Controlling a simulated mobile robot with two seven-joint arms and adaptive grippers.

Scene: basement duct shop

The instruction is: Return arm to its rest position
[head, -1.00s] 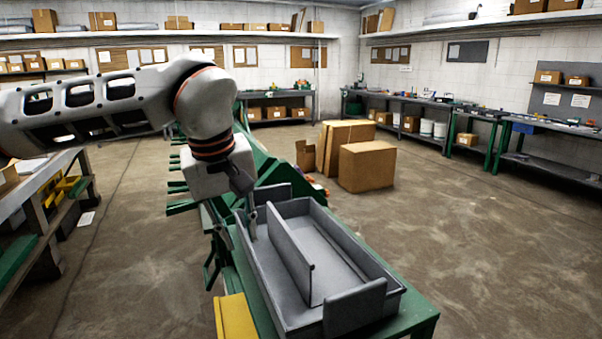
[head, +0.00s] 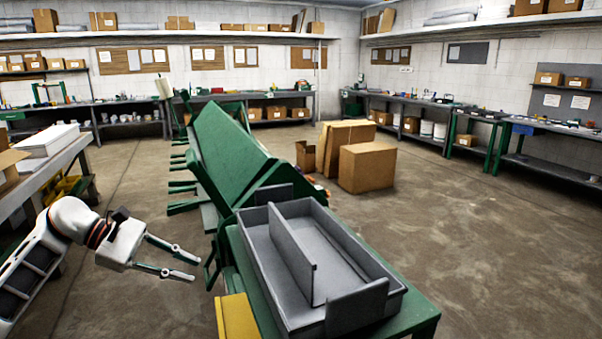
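My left arm comes in low at the left of the head view. Its gripper (head: 196,268) is open, with its two fingers apart and nothing between them. It is over the floor, left of the green stand and apart from it. A grey metal tray (head: 392,288) with a divider (head: 296,258) along its length sits on the green stand (head: 418,314). My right gripper is not in view.
A large green machine (head: 228,150) stands behind the tray. A yellow block (head: 237,318) is at the stand's left edge. A workbench (head: 45,178) is at the left. Cardboard boxes (head: 367,167) stand on the floor. The floor at right is clear.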

